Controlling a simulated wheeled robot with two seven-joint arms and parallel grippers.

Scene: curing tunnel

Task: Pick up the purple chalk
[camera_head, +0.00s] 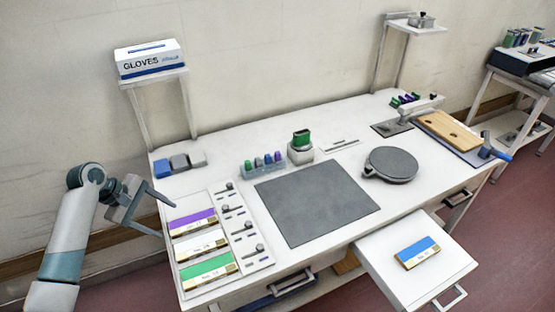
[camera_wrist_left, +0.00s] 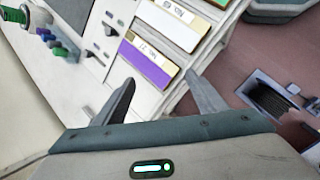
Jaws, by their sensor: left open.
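The purple chalk box (camera_head: 193,220) lies at the top of a column of chalk boxes in a white tray (camera_head: 222,272) at the left end of the table. Below it are a white box (camera_head: 200,244) and a green box (camera_head: 207,268). My left gripper (camera_head: 167,220) is open and empty, just left of the purple box by the table's left edge. In the left wrist view the purple box (camera_wrist_left: 146,65) shows beyond and between the open fingertips (camera_wrist_left: 159,78), apart from them as far as I can tell. My right gripper is out of view.
Small levers stand right of the boxes. Blue and grey blocks (camera_head: 180,163) and a rack of coloured pieces (camera_head: 264,164) stand behind. A dark mat (camera_head: 315,203) lies mid-table, bare. An open drawer (camera_head: 385,262) juts out front with a blue box (camera_head: 418,252).

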